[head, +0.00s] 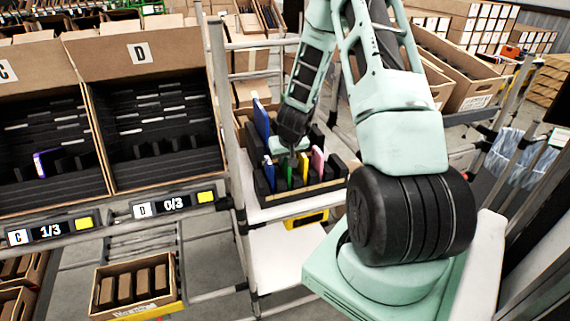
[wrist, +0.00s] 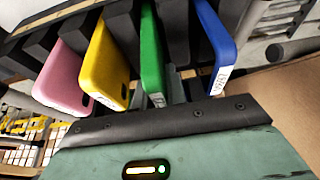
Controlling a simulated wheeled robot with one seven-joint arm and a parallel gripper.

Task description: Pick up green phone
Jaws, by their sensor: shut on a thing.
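The green phone (head: 289,174) stands upright in a slot of the black rack (head: 333,180), between a blue phone (head: 268,174) and a yellow phone (head: 303,168). My gripper (head: 289,157) is right above it, pointing down, and is shut on the green phone's upper end. In the wrist view the green phone (wrist: 151,50) runs from the dark slots to the edge of my gripper's body. My fingertips are mostly hidden in both views.
A pink phone (head: 317,160) stands right of the yellow one, and a taller blue item (head: 261,118) stands at the rack's back left. Bin D (head: 150,130) is empty with display 0/3; bin C (head: 35,150) holds a purple phone (head: 42,163) with display 1/3. A metal post (head: 222,110) stands between.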

